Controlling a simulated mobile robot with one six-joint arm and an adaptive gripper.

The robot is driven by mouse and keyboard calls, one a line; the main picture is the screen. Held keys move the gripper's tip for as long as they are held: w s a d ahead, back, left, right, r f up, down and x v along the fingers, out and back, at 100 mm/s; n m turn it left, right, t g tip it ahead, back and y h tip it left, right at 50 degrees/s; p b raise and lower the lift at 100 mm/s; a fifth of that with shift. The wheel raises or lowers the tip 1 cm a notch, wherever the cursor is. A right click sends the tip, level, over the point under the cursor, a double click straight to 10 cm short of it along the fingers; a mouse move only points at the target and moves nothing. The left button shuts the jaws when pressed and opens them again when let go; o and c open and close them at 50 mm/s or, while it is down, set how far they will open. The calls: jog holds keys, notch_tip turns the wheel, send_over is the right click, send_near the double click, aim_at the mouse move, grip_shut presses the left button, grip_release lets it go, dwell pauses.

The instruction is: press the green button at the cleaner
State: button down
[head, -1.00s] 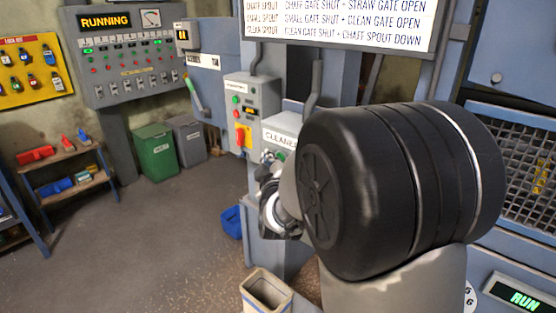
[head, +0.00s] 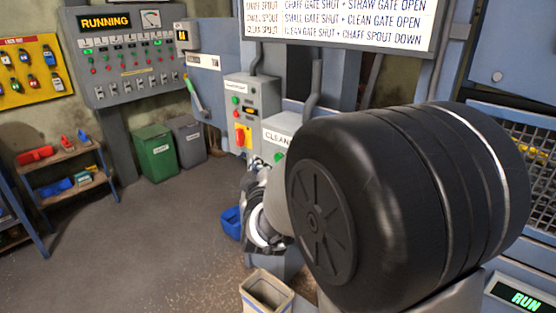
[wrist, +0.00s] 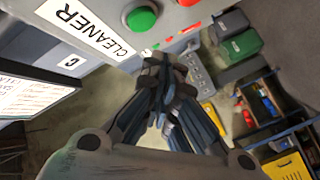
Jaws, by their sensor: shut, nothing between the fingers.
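The cleaner control box (head: 284,124) is grey with a white CLEANER label, just behind my arm in the head view. Its green button (head: 278,157) shows in part beside my wrist. In the wrist view the round green button (wrist: 142,18) stands at the top beside the CLEANER label (wrist: 86,27). My gripper (wrist: 166,62) is shut and empty, its fingertips below the green button in the picture and apart from it. In the head view my gripper (head: 256,164) is partly hidden by my own wrist.
A red button (wrist: 188,2) is cut off at the wrist view's top edge. Another grey box (head: 252,105) with buttons and a red-yellow switch stands left of the cleaner box. A blue bin (head: 231,222) and an open beige bin (head: 266,292) are on the floor. The floor to the left is clear.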

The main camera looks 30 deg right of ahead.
jog(key=shift+s+a, duration=0.25)
jog(key=shift+a, duration=0.35)
jog(key=shift+s+a, duration=0.25)
jog(key=shift+a, duration=0.3)
jog(key=s+a+f+m+g+y, duration=0.2)
jog(key=s+a+g+y, duration=0.35)
jog(key=s+a, duration=0.55)
jog(key=s+f+m+g, duration=0.1)
jog(key=s+f+g, duration=0.1)
jog(key=s, duration=0.9)
jog(key=s+d+f+m+g, duration=0.1)
jog(key=s+g, duration=0.3)
jog(key=s, duration=0.8)
jog(key=shift+f+m+y, duration=0.45)
jog(key=shift+f+m, duration=0.25)
jog(key=shift+f, duration=0.05)
jog(key=shift+w, duration=0.1)
jog(key=shift+d, duration=0.1)
